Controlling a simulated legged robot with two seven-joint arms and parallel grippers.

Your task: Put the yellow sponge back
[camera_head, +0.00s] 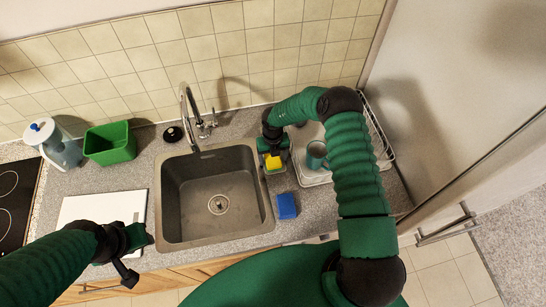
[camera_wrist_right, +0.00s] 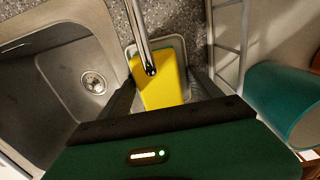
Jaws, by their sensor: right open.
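The yellow sponge (camera_head: 273,162) sits in a small pale tray just right of the sink, partly hidden under my right gripper. In the right wrist view the sponge (camera_wrist_right: 165,88) lies inside the tray (camera_wrist_right: 182,44), with a metal rod (camera_wrist_right: 141,35) crossing over it in the picture. My right gripper (camera_head: 272,148) is open over the sponge. In the right wrist view its dark fingers (camera_wrist_right: 163,88) show on either side of the sponge; I cannot tell whether they touch it. My left gripper (camera_head: 138,257) is open and empty near the counter's front left.
The sink (camera_head: 210,190) with its tap (camera_head: 188,105) is left of the tray. A blue sponge (camera_head: 287,206) lies on the counter. A teal mug (camera_head: 316,155) stands on the dish rack (camera_head: 385,150). A green bin (camera_head: 110,143) and white board (camera_head: 95,208) are at left.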

